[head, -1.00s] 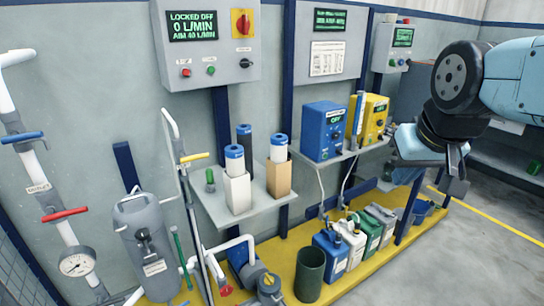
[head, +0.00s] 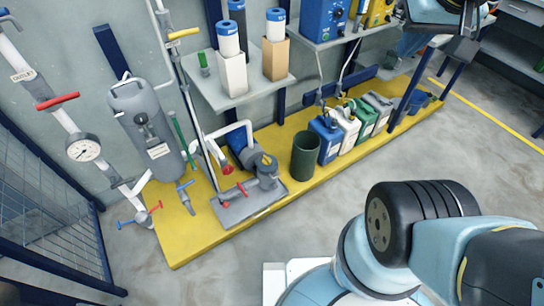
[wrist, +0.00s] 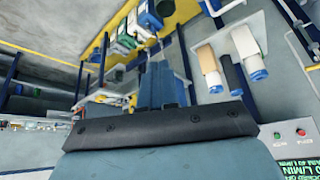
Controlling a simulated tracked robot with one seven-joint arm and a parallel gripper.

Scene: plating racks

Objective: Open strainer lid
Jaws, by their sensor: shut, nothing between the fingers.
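A grey pump unit (head: 250,190) stands on the yellow platform, left of a dark green bin. Its round pot (head: 266,166), with a small tan knob or cover on top, looks like the strainer; its lid appears seated, though it is small in view. My gripper (head: 462,46) is at the upper right of the head view, partly cut off by the top edge, far from the strainer. In the wrist view my gripper (wrist: 160,85) shows its blue-grey fingers together and empty. The strainer cannot be made out in the wrist view.
The yellow platform (head: 190,235) also carries a grey tank (head: 148,125), the dark green bin (head: 305,155) and several jugs (head: 328,140). Red-handled valves (head: 240,188) sit beside the pump. A shelf (head: 235,92) with filter cartridges overhangs behind. The floor in front is clear.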

